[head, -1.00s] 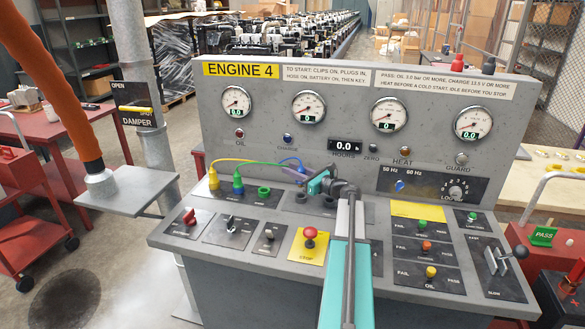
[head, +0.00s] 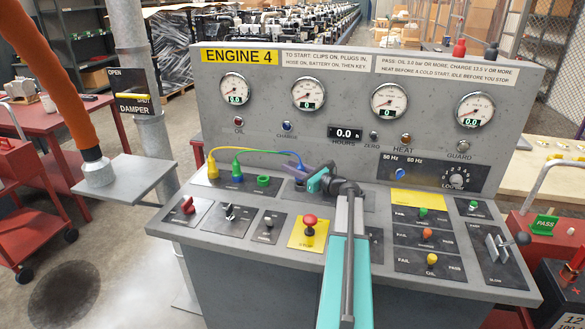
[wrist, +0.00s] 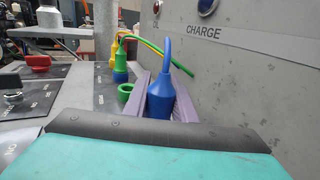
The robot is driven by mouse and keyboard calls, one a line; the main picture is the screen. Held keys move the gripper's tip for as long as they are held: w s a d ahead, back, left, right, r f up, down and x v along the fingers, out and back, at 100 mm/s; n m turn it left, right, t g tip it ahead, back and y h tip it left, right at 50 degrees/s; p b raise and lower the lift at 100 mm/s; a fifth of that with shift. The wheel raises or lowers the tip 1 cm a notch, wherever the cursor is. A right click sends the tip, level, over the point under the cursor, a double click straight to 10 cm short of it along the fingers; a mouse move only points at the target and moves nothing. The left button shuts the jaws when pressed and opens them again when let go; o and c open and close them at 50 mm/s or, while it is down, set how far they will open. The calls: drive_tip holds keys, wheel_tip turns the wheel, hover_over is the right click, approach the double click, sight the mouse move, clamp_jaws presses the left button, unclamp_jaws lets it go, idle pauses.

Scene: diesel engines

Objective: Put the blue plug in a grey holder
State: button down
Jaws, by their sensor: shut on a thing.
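The blue plug (wrist: 160,98) stands upright between the two purple fingers of my gripper (wrist: 163,95) in the wrist view, with its blue cable arching up from the top. My gripper (head: 305,172) is shut on it above the back row of the console in the head view, where the plug is mostly hidden by the fingers. Grey holders (head: 300,185) lie on the dark plate just under and beside the gripper, partly covered by it. I cannot tell whether the plug touches one.
A yellow plug (head: 212,170) and a green plug (head: 237,172) stand to the left, with an empty green holder (head: 263,181) nearer. The gauge panel (head: 350,130) rises close behind. A red stop knob (head: 310,220) and switches are in front.

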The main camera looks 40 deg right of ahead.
drive_tip(key=shift+f+b, duration=0.75)
drive_tip(key=shift+b, duration=0.05)
drive_tip(key=c, duration=1.4)
unclamp_jaws()
drive_tip(key=shift+f, duration=0.1)
drive_tip(key=shift+s, duration=0.1)
drive_tip(key=s+b, duration=0.1)
drive_tip(key=s, duration=0.3)
drive_tip(key=s+d+b, duration=0.1)
drive_tip(key=s, duration=0.4)
drive_tip(key=s+b, duration=0.1)
drive_tip(key=s, duration=0.3)
drive_tip(key=shift+s+d+b, duration=0.3)
drive_tip(key=shift+b, duration=0.05)
